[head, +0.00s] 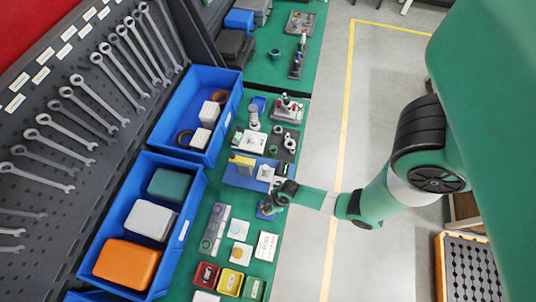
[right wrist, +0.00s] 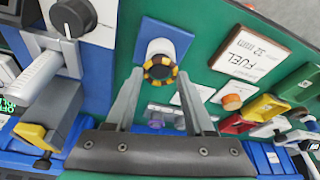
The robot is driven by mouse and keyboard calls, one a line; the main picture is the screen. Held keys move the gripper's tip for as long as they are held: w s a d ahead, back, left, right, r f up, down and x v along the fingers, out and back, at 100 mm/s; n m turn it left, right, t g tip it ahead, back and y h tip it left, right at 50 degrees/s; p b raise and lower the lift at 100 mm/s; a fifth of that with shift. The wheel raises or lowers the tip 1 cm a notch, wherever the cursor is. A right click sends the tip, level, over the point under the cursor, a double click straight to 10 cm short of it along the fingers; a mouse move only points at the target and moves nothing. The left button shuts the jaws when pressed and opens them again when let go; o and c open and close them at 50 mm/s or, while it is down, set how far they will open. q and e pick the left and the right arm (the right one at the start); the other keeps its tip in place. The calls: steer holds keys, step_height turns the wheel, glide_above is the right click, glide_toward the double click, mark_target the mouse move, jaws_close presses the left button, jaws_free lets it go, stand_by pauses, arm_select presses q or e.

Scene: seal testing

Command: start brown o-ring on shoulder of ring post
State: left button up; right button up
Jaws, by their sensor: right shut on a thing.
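In the right wrist view the brown o-ring (right wrist: 160,70) shows as a dark ring with yellow patches between the fingertips of my right gripper (right wrist: 161,76). My right gripper is shut on it. A short white ring post (right wrist: 160,46) on a blue square base (right wrist: 181,36) stands directly behind the ring. The ring overlaps the post's end in this view; I cannot tell whether it touches the shoulder. In the head view my right gripper (head: 277,200) is low over the bench beside the blue base (head: 264,211), and the ring is too small to make out. My left gripper is not in view.
A blue fixture (head: 245,175) with a white-and-black device stands just behind the gripper. A white label card (head: 266,246) and red (head: 206,275), yellow and green small bins lie in front. Blue bins (head: 190,225) line the left side.

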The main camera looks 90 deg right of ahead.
steer(key=shift+f+b, duration=0.3)
steer(key=shift+f, duration=0.05)
steer(key=o, duration=1.1)
steer(key=shift+c, duration=0.2)
step_height(320, 180, up, 7)
steer(key=p, duration=0.7)
steer(key=shift+r, duration=0.1)
